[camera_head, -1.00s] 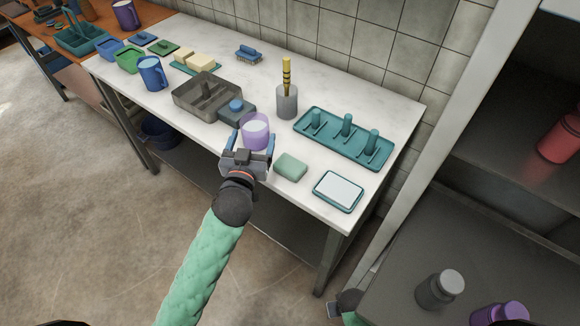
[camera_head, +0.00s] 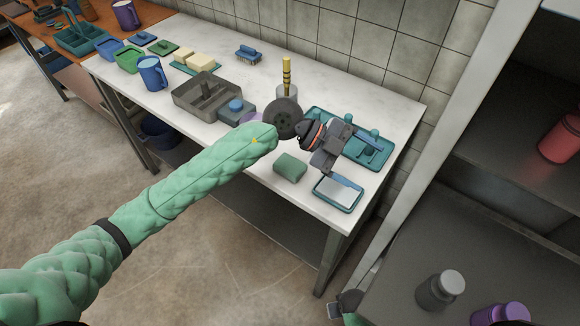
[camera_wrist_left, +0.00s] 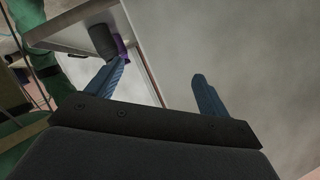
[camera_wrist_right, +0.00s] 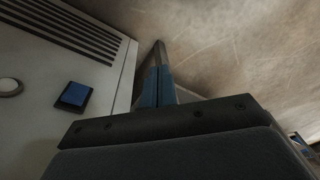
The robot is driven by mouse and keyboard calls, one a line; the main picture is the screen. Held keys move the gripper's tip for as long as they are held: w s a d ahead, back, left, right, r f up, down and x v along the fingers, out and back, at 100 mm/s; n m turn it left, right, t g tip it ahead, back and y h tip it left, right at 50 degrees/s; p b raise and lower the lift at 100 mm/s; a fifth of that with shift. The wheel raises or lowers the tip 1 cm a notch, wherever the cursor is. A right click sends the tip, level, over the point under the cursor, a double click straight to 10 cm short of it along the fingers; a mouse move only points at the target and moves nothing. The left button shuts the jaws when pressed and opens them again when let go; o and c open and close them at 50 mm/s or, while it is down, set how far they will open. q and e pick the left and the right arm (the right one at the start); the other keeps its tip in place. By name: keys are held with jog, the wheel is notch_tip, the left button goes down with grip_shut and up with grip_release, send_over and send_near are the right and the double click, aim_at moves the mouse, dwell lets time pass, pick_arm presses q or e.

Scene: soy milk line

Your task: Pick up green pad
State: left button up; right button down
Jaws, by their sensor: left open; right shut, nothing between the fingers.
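The green pad (camera_head: 290,167) is a small pale-green block lying on the white table's front part, left of a teal-rimmed tray (camera_head: 338,193) with a white surface. My left gripper (camera_head: 328,162) is above the table to the right of the pad, over the gap between that tray and the teal pegged rack, and apart from the pad. In the left wrist view its two blue fingers (camera_wrist_left: 157,88) are spread with nothing between them. The pad is not seen there. My right gripper (camera_head: 336,309) is low beside the table; its fingers (camera_wrist_right: 157,88) are together and empty.
The teal rack (camera_head: 373,158) is partly hidden by my left gripper. A grey divided box (camera_head: 207,98) and a blue mug (camera_head: 152,73) stand farther left. A grey jar (camera_head: 440,290) stands on the dark surface at right.

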pick_arm(q)
jog(key=w+a+f+n+t+y, duration=0.2)
jog(key=w+a+f+y, duration=0.4)
jog(key=a+y, duration=0.1)
jog(key=n+t+y, duration=0.2)
jog(key=t+y, duration=0.1)
jog(key=y, duration=0.3)
send_over(290, 164)
jog(key=shift+a+f, duration=0.25)
jog(key=shift+f, duration=0.25)
jog(key=shift+f+p, duration=0.4)
jog(key=shift+f, duration=0.7)
jog(key=f+p, duration=0.2)
jog(key=f, duration=0.1)
jog(key=shift+d+f+p, duration=0.25)
jog(key=shift+f+p, duration=0.15)
jog(key=shift+f, duration=0.65)
pick_arm(e)
notch_tip(290, 164, down, 12)
jog(key=s+d, duration=0.2)
jog(key=shift+s+d+r, duration=0.15)
jog(key=shift+s+r, duration=0.1)
pick_arm(q)
jog(key=c, duration=1.1)
